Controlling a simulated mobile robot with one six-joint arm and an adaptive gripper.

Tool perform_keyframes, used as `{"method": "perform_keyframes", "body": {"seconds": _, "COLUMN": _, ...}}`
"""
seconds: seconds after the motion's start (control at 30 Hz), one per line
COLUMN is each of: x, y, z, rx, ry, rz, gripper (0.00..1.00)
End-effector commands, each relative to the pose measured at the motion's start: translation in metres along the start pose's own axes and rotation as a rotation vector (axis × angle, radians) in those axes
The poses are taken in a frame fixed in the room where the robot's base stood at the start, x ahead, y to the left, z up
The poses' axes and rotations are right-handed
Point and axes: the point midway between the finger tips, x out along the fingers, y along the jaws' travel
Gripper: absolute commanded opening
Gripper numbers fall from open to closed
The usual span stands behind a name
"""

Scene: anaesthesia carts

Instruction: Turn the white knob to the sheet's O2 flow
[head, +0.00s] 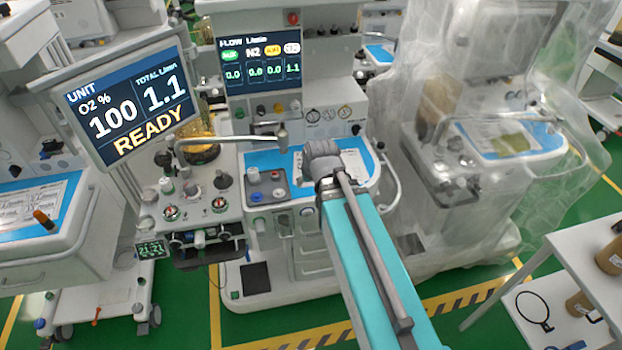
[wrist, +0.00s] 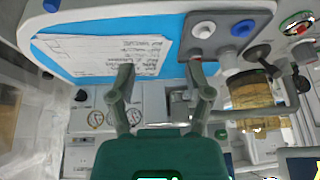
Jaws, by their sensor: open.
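A row of small knobs sits under the flow screen (head: 260,62) in the head view, and the rightmost one looks like a white knob (head: 295,104). The flow screen reads 0.0, 0.0, 0.0 and 1.1. A printed sheet (wrist: 105,52) lies on the blue worktop in the wrist view, its writing too small to read. In the head view it is partly behind my gripper (head: 321,152). My gripper (wrist: 161,98) is open and empty above the worktop, in front of and below the knob row, apart from it. Its fingertips are hidden in the head view.
A grey panel (head: 267,187) with coloured knobs stands left of my gripper. A bent metal pipe (head: 225,141) crosses nearby. A monitor (head: 130,103) reads O2 100, total 1.1, READY. Gauges (head: 328,114) sit right of the knobs. A plastic-covered cart (head: 470,150) stands right.

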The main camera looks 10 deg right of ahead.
Motion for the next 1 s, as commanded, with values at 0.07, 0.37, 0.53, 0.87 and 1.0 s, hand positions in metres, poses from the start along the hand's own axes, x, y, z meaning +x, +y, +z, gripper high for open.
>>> {"method": "perform_keyframes", "body": {"seconds": 0.07, "x": -0.005, "y": 0.001, "z": 0.004, "rx": 0.001, "ry": -0.026, "rz": 0.003, "gripper": 0.65}}
{"method": "perform_keyframes", "body": {"seconds": 0.37, "x": -0.008, "y": 0.001, "z": 0.010, "rx": 0.001, "ry": -0.062, "rz": 0.007, "gripper": 0.65}}
{"method": "perform_keyframes", "body": {"seconds": 0.53, "x": -0.008, "y": 0.001, "z": 0.010, "rx": 0.001, "ry": -0.062, "rz": 0.007, "gripper": 0.65}}
{"method": "perform_keyframes", "body": {"seconds": 0.87, "x": -0.008, "y": 0.001, "z": 0.011, "rx": 0.001, "ry": -0.066, "rz": 0.007, "gripper": 0.65}}
{"method": "perform_keyframes", "body": {"seconds": 1.0, "x": -0.009, "y": 0.003, "z": 0.021, "rx": 0.002, "ry": -0.111, "rz": 0.012, "gripper": 0.65}}
